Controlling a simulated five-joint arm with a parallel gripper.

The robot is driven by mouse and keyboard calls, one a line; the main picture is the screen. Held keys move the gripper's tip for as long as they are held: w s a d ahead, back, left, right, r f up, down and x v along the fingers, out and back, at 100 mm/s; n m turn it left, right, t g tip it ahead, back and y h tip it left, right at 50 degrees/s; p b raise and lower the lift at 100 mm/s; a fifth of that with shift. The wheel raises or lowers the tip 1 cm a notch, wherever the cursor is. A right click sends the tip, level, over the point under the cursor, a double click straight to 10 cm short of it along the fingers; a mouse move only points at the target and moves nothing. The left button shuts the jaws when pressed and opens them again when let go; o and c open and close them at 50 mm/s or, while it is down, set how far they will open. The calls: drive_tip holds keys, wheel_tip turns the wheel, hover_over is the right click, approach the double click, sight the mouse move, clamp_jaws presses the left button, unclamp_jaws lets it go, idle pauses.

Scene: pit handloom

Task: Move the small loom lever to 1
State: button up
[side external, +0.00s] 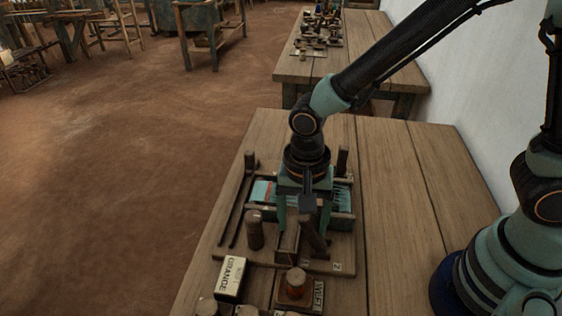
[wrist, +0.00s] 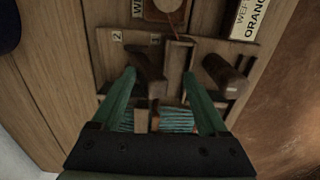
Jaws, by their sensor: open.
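The small loom lever, a dark wooden stick (wrist: 149,68), stands on the little loom's wooden base, leaning; it also shows in the side external view (side external: 314,237). A small tag marked 2 (wrist: 117,36) lies at the base edge beside it, and a second small tag (wrist: 155,38), its figure too small to read surely, sits next to that. My gripper (wrist: 159,75) is open and points down over the loom, with the lever between or just beyond its two green fingers. I cannot tell whether either finger touches it. In the side external view my gripper (side external: 303,224) partly hides the loom.
A thick round wooden peg (wrist: 226,74) stands close beside one finger. A box marked ORANGE (side external: 230,278) and a block with a round knob (side external: 295,284) sit near the loom's front. Bare tabletop (side external: 395,220) lies to the right.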

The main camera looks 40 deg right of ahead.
drive_tip(key=shift+w+a, duration=0.25)
drive_tip(key=shift+w, duration=0.05)
drive_tip(key=shift+s, duration=0.1)
drive_tip(key=shift+s+d, duration=0.25)
drive_tip(key=shift+d, duration=0.05)
drive_tip(key=shift+o, duration=0.8)
drive_tip(key=shift+r, duration=0.1)
drive_tip(key=shift+s+d+r, duration=0.1)
drive_tip(key=shift+r, duration=3.05)
drive_tip(key=d+r+n+t, duration=0.3)
drive_tip(key=d+r+n, duration=0.1)
drive_tip(key=d, duration=0.5)
drive_tip(key=d+r+n+t, duration=0.2)
drive_tip(key=d+r+n, duration=0.3)
drive_tip(key=d, duration=0.4)
drive_tip(key=shift+d+r+t, duration=0.35)
drive_tip(key=shift+r+t, duration=0.05)
drive_tip(key=shift+r, duration=0.5)
